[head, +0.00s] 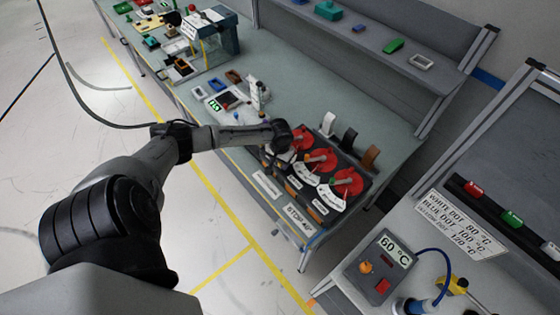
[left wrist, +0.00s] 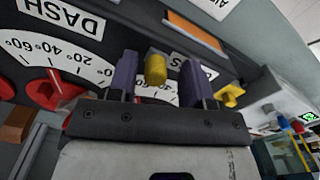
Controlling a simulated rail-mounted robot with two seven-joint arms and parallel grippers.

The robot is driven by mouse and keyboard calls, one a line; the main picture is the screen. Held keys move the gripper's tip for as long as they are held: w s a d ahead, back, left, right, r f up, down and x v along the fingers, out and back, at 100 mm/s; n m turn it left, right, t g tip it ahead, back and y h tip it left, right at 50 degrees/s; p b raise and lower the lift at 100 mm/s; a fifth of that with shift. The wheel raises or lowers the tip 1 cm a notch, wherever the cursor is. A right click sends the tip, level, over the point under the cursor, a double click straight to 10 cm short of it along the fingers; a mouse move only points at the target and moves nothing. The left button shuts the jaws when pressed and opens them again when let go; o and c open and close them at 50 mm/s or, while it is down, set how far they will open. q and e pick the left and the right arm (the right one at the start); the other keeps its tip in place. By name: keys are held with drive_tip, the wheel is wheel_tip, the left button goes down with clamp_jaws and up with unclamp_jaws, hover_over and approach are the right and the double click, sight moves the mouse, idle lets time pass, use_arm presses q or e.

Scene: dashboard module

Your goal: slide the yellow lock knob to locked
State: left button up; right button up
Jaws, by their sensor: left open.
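The yellow lock knob (left wrist: 156,67) is a short upright cylinder in the left wrist view, close to the edge of a white dial scale. My left gripper (left wrist: 158,80) is open, with one purple finger on either side of the knob. I cannot tell whether either finger touches it. In the head view my left gripper (head: 272,156) is over the left end of the dark dashboard module (head: 326,208), and the knob is hidden there. My right gripper is not in view.
A second yellow part (left wrist: 230,95) is right of my fingers. Another station with a 60 °C display (head: 393,248) stands at lower right. Bench left of the module holds small parts.

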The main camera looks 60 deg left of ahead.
use_arm(q)
wheel_tip(320, 180, up, 14)
idle(0.6)
drive_tip(key=shift+f, duration=0.1)
idle(0.5)
